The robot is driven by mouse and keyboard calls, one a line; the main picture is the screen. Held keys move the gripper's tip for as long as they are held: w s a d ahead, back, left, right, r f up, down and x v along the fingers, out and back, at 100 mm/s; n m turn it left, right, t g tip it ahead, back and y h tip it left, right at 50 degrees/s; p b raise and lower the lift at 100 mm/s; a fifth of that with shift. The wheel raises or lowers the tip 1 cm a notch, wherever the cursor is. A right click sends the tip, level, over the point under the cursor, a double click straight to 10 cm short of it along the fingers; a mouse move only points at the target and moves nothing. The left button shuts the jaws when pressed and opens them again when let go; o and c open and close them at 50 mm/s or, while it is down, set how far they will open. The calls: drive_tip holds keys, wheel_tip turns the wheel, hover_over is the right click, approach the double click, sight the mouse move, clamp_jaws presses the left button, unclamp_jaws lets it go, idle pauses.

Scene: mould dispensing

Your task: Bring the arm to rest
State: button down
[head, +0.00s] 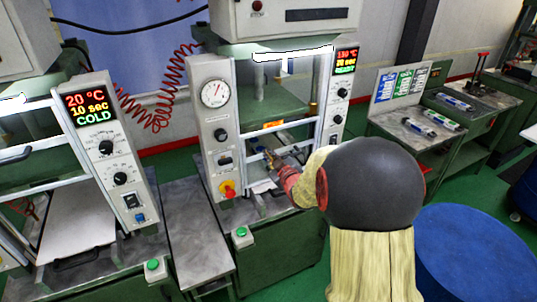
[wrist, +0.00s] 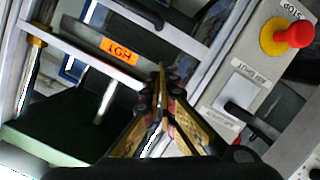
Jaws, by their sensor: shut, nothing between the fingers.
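My gripper (head: 269,156) is in front of the middle press (head: 212,130), at the height of its lower opening. My own arm hides part of the press's right side in the head view. In the wrist view my gripper (wrist: 162,75) has its fingers together, with nothing between them. I cannot tell whether the fingers touch the press.
A red stop button (wrist: 300,33) and a lever switch (wrist: 240,108) sit right of the fingers. A second press (head: 102,150) reading COLD stands left. A metal side table (head: 195,230) lies between them. A blue drum (head: 475,255) and a bench with tubes (head: 425,150) are at right.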

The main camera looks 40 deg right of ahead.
drive_tip(key=shift+v, duration=2.9)
